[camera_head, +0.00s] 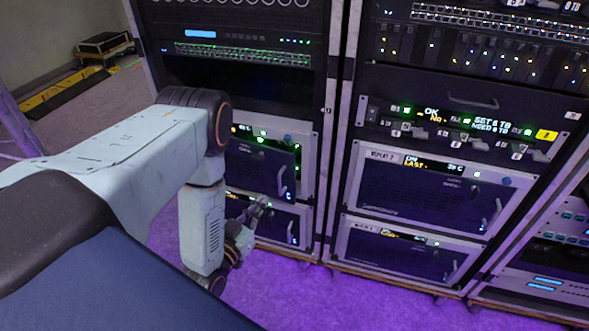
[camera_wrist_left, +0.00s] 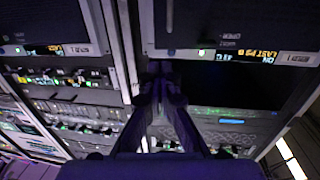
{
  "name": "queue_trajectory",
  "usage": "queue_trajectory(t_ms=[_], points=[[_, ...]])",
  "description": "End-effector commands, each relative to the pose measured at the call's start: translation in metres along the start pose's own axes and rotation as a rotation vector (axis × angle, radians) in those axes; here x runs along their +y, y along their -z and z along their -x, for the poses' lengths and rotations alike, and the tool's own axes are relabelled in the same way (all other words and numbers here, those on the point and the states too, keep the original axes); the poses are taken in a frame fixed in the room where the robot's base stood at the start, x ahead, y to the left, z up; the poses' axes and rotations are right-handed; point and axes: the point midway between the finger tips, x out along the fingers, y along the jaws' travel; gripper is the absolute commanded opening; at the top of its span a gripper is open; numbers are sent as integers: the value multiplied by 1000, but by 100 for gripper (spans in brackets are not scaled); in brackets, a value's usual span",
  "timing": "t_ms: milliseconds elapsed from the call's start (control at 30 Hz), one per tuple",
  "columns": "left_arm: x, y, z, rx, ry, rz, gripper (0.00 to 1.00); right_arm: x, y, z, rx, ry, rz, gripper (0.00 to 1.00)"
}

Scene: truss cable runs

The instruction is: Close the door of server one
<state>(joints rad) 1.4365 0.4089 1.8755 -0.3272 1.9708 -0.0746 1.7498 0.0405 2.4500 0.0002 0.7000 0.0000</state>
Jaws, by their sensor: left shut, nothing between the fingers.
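My left gripper (camera_head: 258,211) is shut and empty, low in front of the left rack. In the left wrist view its fingertips (camera_wrist_left: 165,80) meet, below a dark server panel (camera_wrist_left: 235,25) that appears upside down. In the head view the left rack holds an upper server door (camera_head: 258,166) with a pale handle at its right. This door seems to stand slightly out from its frame; how far I cannot tell. A lower server (camera_head: 278,224) sits beneath it, partly hidden by my left arm. No label reading "server one" is legible. My right gripper is out of view.
The right rack holds a server marked "REPEAT 2" (camera_head: 420,188) and another server (camera_head: 395,254) below it, both with handles. A network switch (camera_head: 243,54) is higher in the left rack. Purple floor (camera_head: 345,300) is open in front. A dark case (camera_head: 104,43) stands at the far left.

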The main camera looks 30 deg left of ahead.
Motion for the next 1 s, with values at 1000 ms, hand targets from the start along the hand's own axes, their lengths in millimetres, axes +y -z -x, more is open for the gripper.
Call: queue_trajectory(t_ms=[1000], points=[[-6, 7, -135, 24, 9, -8, 0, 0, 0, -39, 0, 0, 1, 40]])
